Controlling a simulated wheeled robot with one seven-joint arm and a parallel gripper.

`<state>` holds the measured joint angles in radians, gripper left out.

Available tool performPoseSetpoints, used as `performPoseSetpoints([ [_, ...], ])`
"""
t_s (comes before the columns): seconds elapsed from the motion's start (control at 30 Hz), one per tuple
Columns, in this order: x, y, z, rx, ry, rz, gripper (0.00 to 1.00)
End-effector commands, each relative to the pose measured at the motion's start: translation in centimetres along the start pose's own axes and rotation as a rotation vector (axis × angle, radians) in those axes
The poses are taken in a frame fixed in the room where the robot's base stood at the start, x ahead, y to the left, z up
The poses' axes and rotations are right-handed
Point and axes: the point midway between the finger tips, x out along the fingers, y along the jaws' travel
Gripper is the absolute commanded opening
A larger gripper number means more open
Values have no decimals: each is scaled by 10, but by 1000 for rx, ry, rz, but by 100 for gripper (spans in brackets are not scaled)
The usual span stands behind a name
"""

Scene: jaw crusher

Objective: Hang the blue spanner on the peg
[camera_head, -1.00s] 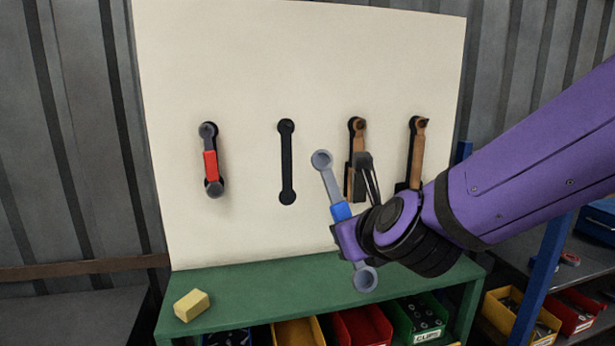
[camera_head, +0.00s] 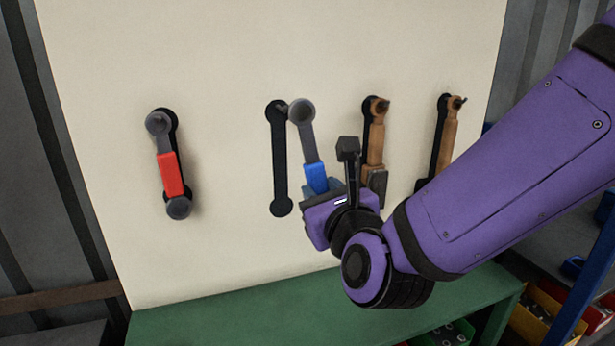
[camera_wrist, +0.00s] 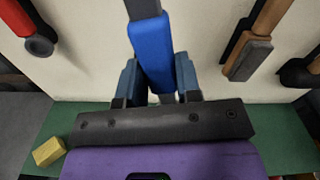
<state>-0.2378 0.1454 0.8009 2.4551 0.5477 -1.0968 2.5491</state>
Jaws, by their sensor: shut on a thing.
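The blue spanner (camera_head: 309,150) has a grey ring at its top end and a blue grip. My gripper (camera_head: 322,190) is shut on the blue grip, which also shows between the fingers in the wrist view (camera_wrist: 153,50). The spanner is nearly upright, its top leaning slightly left. Its upper ring is just right of the peg (camera_head: 283,106) at the top of the empty black spanner outline (camera_head: 280,165). I cannot tell how far the ring is from the board. The spanner's lower end is hidden behind my gripper.
A red-gripped spanner (camera_head: 170,172) hangs at the left of the cream board (camera_head: 225,250). Two wooden-handled tools (camera_head: 376,145) hang close to the right of my gripper. A green bench (camera_head: 220,310) runs below. A yellow block (camera_wrist: 48,152) lies on it in the wrist view.

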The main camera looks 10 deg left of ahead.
Motion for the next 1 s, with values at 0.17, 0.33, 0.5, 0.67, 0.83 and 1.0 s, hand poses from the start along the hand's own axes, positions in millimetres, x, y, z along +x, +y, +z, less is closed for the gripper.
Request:
performPoseSetpoints([
  [0.17,2,0,0,0,-12,-2,0],
  [0.33,8,0,0,-1,-11,-2,0],
  [0.5,17,0,-1,0,-10,-2,0],
  [0.67,25,0,-2,0,-10,-3,0],
  [0.83,34,1,-2,0,-10,-2,0],
  [1.0,42,1,-3,-1,-10,-2,0],
])
